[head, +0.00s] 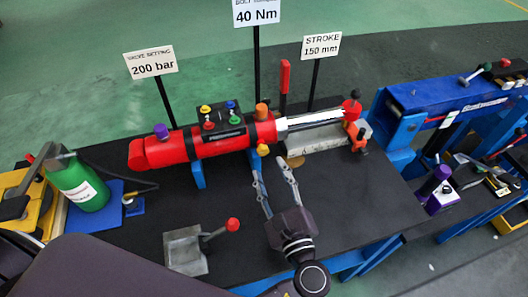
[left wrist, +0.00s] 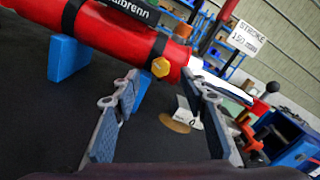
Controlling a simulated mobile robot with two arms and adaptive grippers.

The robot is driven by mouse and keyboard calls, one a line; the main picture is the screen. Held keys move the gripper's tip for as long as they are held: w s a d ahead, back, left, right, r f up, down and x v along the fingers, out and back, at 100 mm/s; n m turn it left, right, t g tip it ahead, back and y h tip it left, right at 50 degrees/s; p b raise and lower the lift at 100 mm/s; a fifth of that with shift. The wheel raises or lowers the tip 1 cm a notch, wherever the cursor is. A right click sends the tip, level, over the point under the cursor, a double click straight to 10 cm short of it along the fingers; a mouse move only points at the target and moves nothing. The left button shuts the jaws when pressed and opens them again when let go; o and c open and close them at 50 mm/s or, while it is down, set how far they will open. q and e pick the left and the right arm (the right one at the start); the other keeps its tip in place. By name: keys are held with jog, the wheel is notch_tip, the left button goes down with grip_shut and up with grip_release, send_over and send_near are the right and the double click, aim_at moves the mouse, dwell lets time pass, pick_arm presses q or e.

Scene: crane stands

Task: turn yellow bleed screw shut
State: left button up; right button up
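The yellow bleed screw (head: 263,150) sits low on the front side of the red cylinder (head: 215,141), near its rod end. In the left wrist view the screw (left wrist: 160,67) shows as a yellow hexagon head. My left gripper (head: 268,161) is open and empty, its two fingers pointing at the cylinder. In the left wrist view the screw appears between the two fingertips (left wrist: 160,82), a little beyond them; I see no contact. My right gripper is not in view.
A valve block (head: 219,116) with coloured knobs stands on the cylinder. A grey block with a red-knobbed lever (head: 186,250) lies on the black bench, left of my gripper. A green bottle (head: 78,184) stands at the left. The bench's right front is clear.

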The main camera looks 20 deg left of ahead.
aim_at(263, 152)
pick_arm(q)
jog(key=x, duration=0.3)
jog(key=shift+a+r+p, duration=0.1)
jog(key=shift+r+p, duration=0.1)
jog(key=shift+p, duration=0.15)
jog(key=shift+x, duration=1.1)
jog(key=shift+w+a+f, duration=0.15)
jog(key=shift+w+f, duration=0.05)
jog(key=shift+w, duration=0.25)
jog(key=shift+p, duration=0.3)
grip_shut()
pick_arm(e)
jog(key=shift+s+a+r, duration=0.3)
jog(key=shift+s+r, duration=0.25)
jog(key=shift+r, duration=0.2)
